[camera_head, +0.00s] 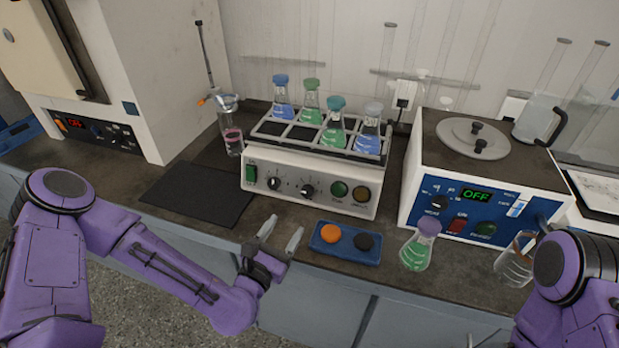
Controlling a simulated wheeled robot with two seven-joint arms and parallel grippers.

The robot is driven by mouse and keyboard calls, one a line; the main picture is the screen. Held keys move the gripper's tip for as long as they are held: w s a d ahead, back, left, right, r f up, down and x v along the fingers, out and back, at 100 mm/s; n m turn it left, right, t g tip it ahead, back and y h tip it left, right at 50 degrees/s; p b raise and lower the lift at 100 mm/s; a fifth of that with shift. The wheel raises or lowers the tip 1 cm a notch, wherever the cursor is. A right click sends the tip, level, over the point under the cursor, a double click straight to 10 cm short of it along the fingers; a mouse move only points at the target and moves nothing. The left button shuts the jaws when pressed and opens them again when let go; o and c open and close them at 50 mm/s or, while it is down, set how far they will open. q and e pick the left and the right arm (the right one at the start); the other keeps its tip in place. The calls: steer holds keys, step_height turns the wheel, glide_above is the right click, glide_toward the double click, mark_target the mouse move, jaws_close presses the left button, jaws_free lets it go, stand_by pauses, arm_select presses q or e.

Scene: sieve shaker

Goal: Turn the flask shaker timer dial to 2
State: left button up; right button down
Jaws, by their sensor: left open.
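The flask shaker (322,169) is a cream box on the dark bench with several stoppered flasks in its top rack. Its front panel has two black dials, a left dial (273,183) and a right dial (307,191). Their markings are too small to read, so I cannot tell which is the timer or its setting. A green switch (251,174) sits at the panel's left end, with green and amber round parts at the right. My left gripper (281,235) is open and empty, below and in front of the dials, apart from them. My right gripper is out of view.
A blue tray (346,258) with an orange and a black disc lies right of my left gripper. A flask with green liquid (419,246) and a beaker (514,262) stand near the front edge. A device reading OFF (486,205) stands right. A dark mat (197,194) lies left.

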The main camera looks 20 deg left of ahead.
mark_target(306, 193)
arm_select(q)
steer(key=w, duration=0.3)
steer(key=shift+w+a+f, duration=0.1)
steer(key=shift+w, duration=0.1)
steer(key=w, duration=0.1)
steer(key=w+p, duration=0.1)
steer(key=w+r+p, duration=0.1)
steer(key=w, duration=0.1)
steer(key=shift+d, duration=0.4)
steer(key=w, duration=0.3)
steer(key=w+f+p, duration=0.1)
steer(key=shift+w+d, duration=0.3)
steer(key=shift+r, duration=0.1)
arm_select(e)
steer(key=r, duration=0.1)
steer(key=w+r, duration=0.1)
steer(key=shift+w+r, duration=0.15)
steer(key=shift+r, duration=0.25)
arm_select(q)
steer(key=shift+s, duration=0.15)
steer(key=c, duration=1)
